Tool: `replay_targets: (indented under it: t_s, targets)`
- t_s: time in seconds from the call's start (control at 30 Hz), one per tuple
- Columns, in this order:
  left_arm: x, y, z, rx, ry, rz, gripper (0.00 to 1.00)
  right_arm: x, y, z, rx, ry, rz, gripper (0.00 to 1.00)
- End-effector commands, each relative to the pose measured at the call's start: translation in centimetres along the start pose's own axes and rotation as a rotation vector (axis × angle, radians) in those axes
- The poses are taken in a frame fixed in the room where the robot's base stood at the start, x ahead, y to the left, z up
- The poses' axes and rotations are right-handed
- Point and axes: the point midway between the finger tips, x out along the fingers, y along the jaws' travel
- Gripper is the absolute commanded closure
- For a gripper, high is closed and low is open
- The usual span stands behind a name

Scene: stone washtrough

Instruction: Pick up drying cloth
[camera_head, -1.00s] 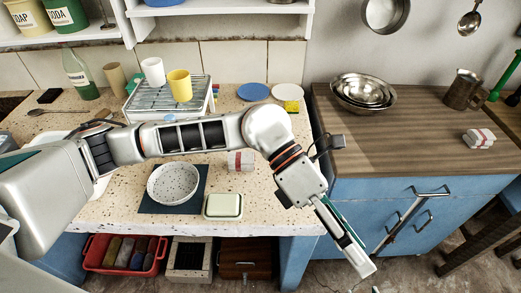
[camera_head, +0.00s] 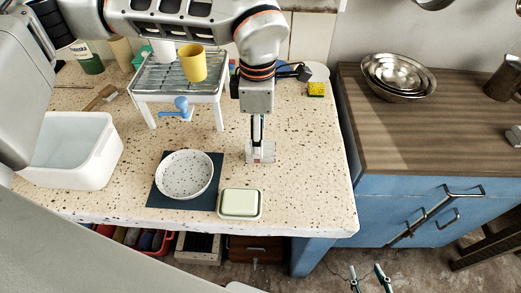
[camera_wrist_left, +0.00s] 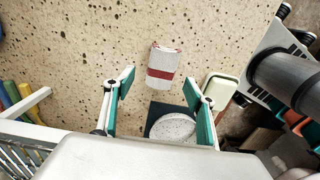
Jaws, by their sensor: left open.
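The drying cloth, a small folded white bundle with a red band, lies on the speckled counter in the left wrist view (camera_wrist_left: 162,64). My left gripper (camera_wrist_left: 161,80) is open, its teal-padded fingers apart, with the cloth showing just beyond the tips. In the head view the left gripper (camera_head: 258,148) points down over the cloth (camera_head: 265,155), which it partly hides. I see no contact between fingers and cloth. My right gripper (camera_head: 370,277) is at the bottom edge of the head view, low over the floor, open and empty.
Near the cloth are a speckled bowl (camera_head: 184,174) on a dark mat (camera_head: 160,198) and a pale green dish (camera_head: 240,204). A rack (camera_head: 150,80) with a yellow cup (camera_head: 193,62) stands behind, a white basin (camera_head: 75,150) at left. The counter right of the cloth is clear.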

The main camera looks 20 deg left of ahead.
Motion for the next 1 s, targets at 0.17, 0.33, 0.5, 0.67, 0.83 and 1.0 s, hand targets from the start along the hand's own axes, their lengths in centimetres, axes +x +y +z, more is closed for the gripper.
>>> replay_targets:
  t_s: [0.17, 0.33, 0.5, 0.67, 0.83, 1.0]
  targets:
    - [1.9, -0.3, 0.4, 0.003, 0.000, -0.003, 0.44, 0.1, -0.1, 0.4, -0.001, -0.005, -0.001, 0.60]
    - [4.4, -0.5, 0.6, 0.000, 0.000, -0.004, 0.44, 0.2, -0.1, 0.8, -0.004, -0.010, -0.001, 0.60]
    - [5.1, -0.4, 0.6, 0.000, -0.002, -0.001, 0.44, 0.4, 0.1, 0.4, -0.007, -0.004, 0.002, 0.60]
    - [5.0, -0.4, 0.6, 0.001, -0.003, 0.000, 0.52, 0.4, 0.2, 0.1, -0.007, 0.001, 0.004, 0.60]
    - [5.0, -0.4, 0.6, 0.001, -0.002, 0.000, 0.86, 0.4, 0.2, 0.1, -0.007, 0.002, 0.004, 0.60]
    - [5.0, -0.4, 0.6, 0.001, -0.002, 0.000, 0.86, 0.4, 0.2, 0.1, -0.006, 0.002, 0.004, 0.60]
